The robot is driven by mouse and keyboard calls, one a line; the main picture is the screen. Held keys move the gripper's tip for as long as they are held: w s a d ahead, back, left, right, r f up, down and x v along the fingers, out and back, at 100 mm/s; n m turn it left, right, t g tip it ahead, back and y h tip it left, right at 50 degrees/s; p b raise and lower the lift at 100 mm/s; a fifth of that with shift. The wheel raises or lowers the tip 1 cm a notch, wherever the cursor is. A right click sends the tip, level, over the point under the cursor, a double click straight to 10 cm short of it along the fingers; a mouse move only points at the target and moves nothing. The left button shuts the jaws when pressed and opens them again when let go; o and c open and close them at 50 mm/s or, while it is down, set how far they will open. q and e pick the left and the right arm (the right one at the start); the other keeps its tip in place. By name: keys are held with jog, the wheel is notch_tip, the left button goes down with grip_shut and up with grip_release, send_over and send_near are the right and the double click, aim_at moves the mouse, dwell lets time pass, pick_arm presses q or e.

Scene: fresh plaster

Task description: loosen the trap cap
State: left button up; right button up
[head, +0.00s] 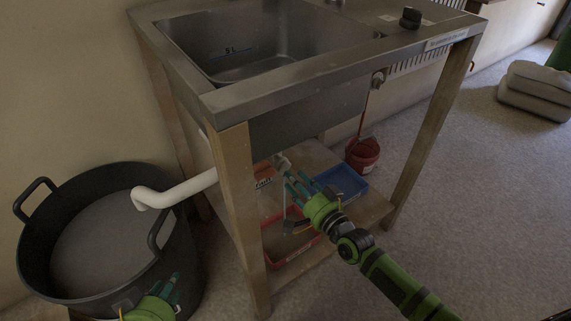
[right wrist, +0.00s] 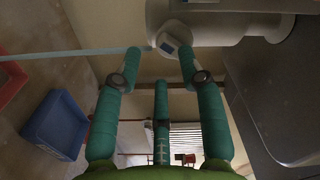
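The white trap cap (right wrist: 172,36) sits on the white trap body (right wrist: 205,24) at the top of the right wrist view. It has a small blue-grey square on its face. My right gripper (head: 293,178) reaches under the sink (head: 290,75) in the head view. In the right wrist view its teal fingers are spread; two fingertips lie either side of the cap, the right one overlapping its edge. I cannot tell if they touch it. My left gripper (head: 170,287) is at the bottom left in front of the black tub (head: 70,285), its fingers apart and empty.
A white drain pipe (head: 182,190) runs from under the sink into the tub. Wooden legs (head: 238,200) frame the sink stand. The lower shelf holds a blue tray (head: 342,181) and a red tray (head: 290,252). A red bucket (head: 362,155) stands behind.

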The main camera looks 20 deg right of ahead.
jog(key=p+v, duration=0.3)
jog(key=v, duration=0.6)
jog(key=shift+s, duration=0.2)
jog(key=shift+a+r, duration=0.1)
jog(key=shift+a, duration=0.05)
